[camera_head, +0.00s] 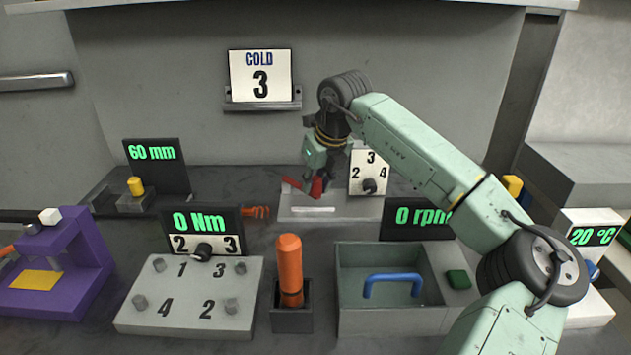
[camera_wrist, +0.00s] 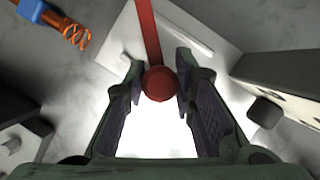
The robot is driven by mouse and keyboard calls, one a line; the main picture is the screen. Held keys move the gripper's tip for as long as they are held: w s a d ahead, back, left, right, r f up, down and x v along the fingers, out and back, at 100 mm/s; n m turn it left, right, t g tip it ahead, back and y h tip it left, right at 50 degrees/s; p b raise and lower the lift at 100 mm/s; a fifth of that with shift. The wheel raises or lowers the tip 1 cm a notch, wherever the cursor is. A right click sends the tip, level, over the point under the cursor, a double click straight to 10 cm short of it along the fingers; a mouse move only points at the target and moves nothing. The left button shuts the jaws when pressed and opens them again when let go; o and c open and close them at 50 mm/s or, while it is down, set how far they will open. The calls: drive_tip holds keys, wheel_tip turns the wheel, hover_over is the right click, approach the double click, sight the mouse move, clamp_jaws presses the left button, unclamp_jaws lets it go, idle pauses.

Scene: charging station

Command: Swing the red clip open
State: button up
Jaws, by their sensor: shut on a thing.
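The red clip (camera_wrist: 150,35) is a narrow red bar with a round knob at its end in the wrist view. Its knob (camera_wrist: 159,83) sits between the fingertips of my gripper (camera_wrist: 160,88), which is shut on it. In the head view, my gripper (camera_head: 318,178) reaches down over the back of the station, and red parts of the clip (camera_head: 291,182) show beside and below it. The clip is above a light grey block (camera_head: 345,208) with a white strip on its top. The fingers partly hide the clip in the head view, so its exact angle is hard to tell.
A dial panel (camera_head: 366,160) marked 2, 3, 4 stands right of my gripper. An orange coil (camera_wrist: 77,37) lies left of the clip. In front are an orange-handled tool (camera_head: 290,262) in a holder and a grey bin (camera_head: 390,318) with a blue handle.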

clamp_jaws()
